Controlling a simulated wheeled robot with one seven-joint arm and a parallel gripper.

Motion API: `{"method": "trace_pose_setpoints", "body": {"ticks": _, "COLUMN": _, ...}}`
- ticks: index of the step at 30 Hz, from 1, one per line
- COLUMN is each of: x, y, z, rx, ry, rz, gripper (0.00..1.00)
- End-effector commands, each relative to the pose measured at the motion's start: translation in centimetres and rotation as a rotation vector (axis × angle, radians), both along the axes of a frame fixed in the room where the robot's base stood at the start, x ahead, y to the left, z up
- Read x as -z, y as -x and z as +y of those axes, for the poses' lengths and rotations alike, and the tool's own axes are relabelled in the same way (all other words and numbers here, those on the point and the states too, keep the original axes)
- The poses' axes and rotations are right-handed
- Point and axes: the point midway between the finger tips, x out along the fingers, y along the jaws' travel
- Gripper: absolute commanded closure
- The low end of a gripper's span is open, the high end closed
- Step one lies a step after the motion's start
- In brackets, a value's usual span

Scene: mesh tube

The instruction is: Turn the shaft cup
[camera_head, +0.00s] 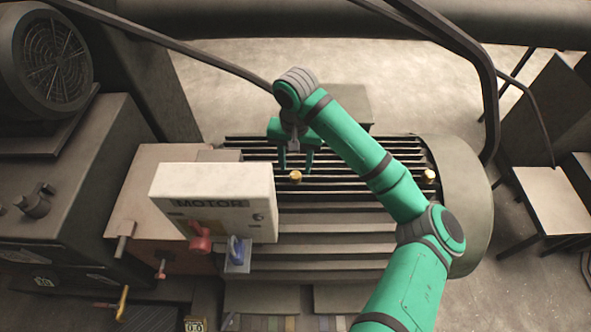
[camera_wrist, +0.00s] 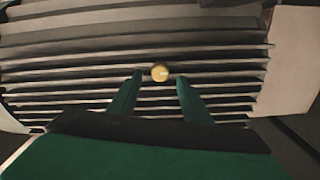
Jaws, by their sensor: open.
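A small brass cup (camera_head: 295,177) sits on the ribbed top of the grey motor (camera_head: 340,247), and a second brass cup (camera_head: 429,176) sits farther right on it. Which one is the shaft cup I cannot tell. My gripper (camera_head: 296,170) is open, pointing down over the ribs close to the left cup. In the wrist view one brass cup (camera_wrist: 160,73) shows just beyond and between my two fingertips (camera_wrist: 158,80). The fingers look apart from it, with nothing between them. The cup's height relative to the fingertips is hard to judge.
A pale box marked MOTOR (camera_head: 213,195) with a red lever (camera_head: 200,238) and a blue padlock (camera_head: 237,252) stands left of the gripper. Dark pipes (camera_head: 487,85) bend around the motor's back and right. A fan-faced machine (camera_head: 50,60) is at the far left.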

Motion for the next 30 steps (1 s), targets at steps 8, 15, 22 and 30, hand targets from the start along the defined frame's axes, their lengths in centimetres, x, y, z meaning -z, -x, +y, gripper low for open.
{"method": "trace_pose_setpoints", "body": {"ticks": 8, "x": -4.8, "y": -0.1, "z": 0.0, "rx": -0.001, "ry": 0.004, "rz": -0.002, "gripper": 0.56}}
{"method": "trace_pose_setpoints", "body": {"ticks": 15, "x": -6.4, "y": 0.0, "z": -0.2, "rx": 0.002, "ry": 0.002, "rz": -0.001, "gripper": 0.56}}
{"method": "trace_pose_setpoints", "body": {"ticks": 22, "x": -6.5, "y": 0.0, "z": -0.3, "rx": 0.004, "ry": 0.001, "rz": 0.000, "gripper": 0.56}}
{"method": "trace_pose_setpoints", "body": {"ticks": 30, "x": -6.5, "y": 0.0, "z": 0.0, "rx": -0.001, "ry": 0.001, "rz": 0.000, "gripper": 0.56}}
